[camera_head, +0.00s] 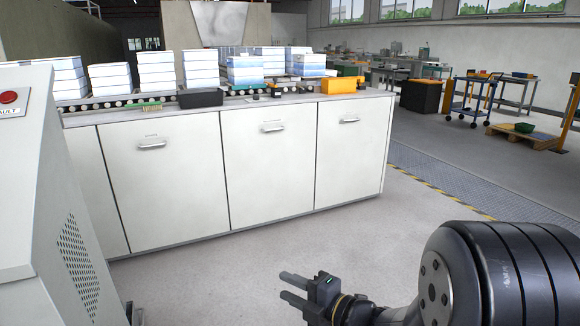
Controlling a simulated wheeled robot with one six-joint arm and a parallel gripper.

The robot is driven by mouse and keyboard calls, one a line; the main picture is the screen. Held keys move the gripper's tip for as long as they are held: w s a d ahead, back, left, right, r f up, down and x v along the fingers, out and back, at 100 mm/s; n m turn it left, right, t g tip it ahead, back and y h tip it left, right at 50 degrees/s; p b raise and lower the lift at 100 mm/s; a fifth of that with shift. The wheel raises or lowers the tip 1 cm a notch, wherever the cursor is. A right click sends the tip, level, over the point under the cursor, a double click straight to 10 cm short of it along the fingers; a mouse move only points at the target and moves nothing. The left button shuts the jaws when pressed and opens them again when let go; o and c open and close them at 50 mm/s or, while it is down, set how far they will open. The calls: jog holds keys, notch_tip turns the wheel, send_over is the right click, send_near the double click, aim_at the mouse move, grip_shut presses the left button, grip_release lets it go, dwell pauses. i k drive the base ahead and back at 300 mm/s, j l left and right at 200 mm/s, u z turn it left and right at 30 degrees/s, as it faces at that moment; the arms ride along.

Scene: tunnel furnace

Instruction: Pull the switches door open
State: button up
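A white cabinet has three closed doors, each with a small metal handle near its top: the left door (165,190), the middle door (268,165) and the right door (350,150). Their handles are the left handle (152,145), the middle handle (272,128) and the right handle (350,121). My gripper (285,285) is low in front of the cabinet, well apart from the doors. Its two fingers are spread with nothing between them.
Stacks of white boxes (157,75) stand on a roller conveyor on the cabinet top. A black bin (200,97), a brush (152,106) and an orange box (340,85) lie along its front edge. A grey machine (45,215) stands at left. Floor before the doors is clear.

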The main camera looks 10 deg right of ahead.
aim_at(352, 134)
jog(key=i+l+z, duration=0.35)
jog(key=i, duration=0.3)
jog(key=i+l+z, duration=0.35)
jog(key=i, duration=0.35)
jog(key=i+z, duration=0.35)
jog(key=i, duration=0.35)
jog(key=i+l+u, duration=0.1)
jog(key=i+u, duration=0.15)
jog(key=i, duration=0.3)
jog(key=i+l+u, duration=0.2)
jog(key=i, duration=0.35)
jog(key=i+l+u, duration=0.25)
jog(key=i, duration=0.25)
jog(key=i+l+u, duration=0.25)
jog(key=i+l, duration=0.15)
jog(key=i+l+u, duration=0.35)
jog(key=i+l, duration=0.15)
jog(key=i+l+u, duration=0.35)
jog(key=l, duration=0.25)
jog(key=i+j, duration=0.05)
